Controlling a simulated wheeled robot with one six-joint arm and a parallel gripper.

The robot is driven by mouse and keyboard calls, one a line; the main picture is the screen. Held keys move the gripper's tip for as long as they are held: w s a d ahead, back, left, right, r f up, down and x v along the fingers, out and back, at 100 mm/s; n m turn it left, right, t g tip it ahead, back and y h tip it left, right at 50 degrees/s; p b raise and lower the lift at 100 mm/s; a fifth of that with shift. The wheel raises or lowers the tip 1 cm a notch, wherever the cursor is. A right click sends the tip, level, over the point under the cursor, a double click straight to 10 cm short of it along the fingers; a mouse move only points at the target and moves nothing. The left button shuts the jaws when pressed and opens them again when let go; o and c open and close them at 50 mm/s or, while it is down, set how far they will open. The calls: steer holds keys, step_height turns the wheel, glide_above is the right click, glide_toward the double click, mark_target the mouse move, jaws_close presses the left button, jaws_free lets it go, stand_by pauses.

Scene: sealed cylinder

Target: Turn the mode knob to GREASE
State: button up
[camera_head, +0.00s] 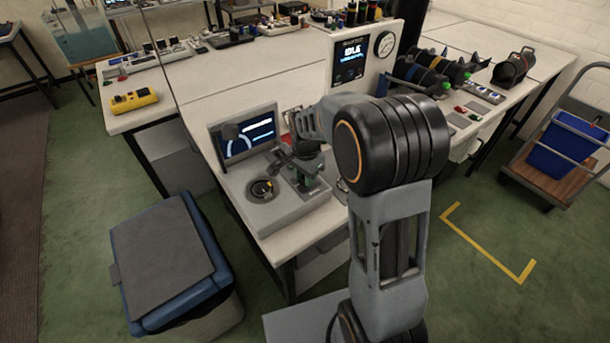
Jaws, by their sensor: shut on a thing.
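A grey console stands on the white bench, with a tilted screen (248,137) showing a pale arc and blue and white marks too small to read. On its flat deck (237,190) is a round dark recess (262,190) with a small yellow detail. My gripper (305,184) points down over the deck, right of the recess. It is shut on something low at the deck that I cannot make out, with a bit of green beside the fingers. No mode knob shows clearly; my gripper and arm cover that part of the deck. No GREASE label can be read.
A blue bin with a grey lid (163,258) stands left of the bench. A yellow meter (134,100) lies at the bench's left end. A panel (350,58) reading IDLE and a gauge (385,44) stand behind. A trolley with a blue crate (562,148) is at right.

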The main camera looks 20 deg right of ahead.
stand_by(0.4)
steer(key=o, duration=0.9)
steer(key=shift+r, duration=0.1)
step_height(320, 180, up, 14)
steer(key=shift+f+p, duration=0.15)
steer(key=shift+p, duration=0.3)
